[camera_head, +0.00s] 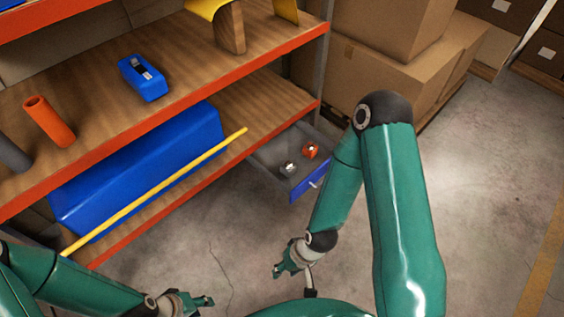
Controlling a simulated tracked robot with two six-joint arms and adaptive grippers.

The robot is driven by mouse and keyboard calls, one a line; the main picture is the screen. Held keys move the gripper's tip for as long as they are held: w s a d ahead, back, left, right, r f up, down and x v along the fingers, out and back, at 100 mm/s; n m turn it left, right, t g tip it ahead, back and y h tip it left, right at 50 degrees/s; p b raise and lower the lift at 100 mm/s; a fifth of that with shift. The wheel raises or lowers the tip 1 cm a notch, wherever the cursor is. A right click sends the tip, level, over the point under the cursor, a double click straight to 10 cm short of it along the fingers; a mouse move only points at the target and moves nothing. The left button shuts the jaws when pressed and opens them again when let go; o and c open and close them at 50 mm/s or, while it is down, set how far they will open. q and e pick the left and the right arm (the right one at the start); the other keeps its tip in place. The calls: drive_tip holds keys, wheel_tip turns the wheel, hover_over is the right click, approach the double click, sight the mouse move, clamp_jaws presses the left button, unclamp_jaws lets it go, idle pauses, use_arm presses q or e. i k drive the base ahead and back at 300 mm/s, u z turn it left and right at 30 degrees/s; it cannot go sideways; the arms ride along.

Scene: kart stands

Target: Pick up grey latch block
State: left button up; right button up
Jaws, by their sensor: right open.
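A small grey latch block (288,169) lies in an open drawer (262,163) with a blue front, under the shelf at the right end of the rack. An orange block (310,150) of similar size lies beside it, a little to the right and further back. My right gripper (293,281) is open and empty, in front of the drawer and apart from both blocks. My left gripper (203,301) is at the bottom edge, far from the drawer; its finger opening is not clear, and no object shows in it.
The wooden shelf rack (190,92) with orange edges carries a blue device (142,78), an orange tube (48,121) and a large blue bin (150,165). A yellow bar (160,187) crosses before the bin. Cardboard boxes (385,85) stand behind. Concrete floor is open at right.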

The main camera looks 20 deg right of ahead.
sight(287, 172)
drive_tip(key=i, duration=0.85)
drive_tip(key=z, duration=0.05)
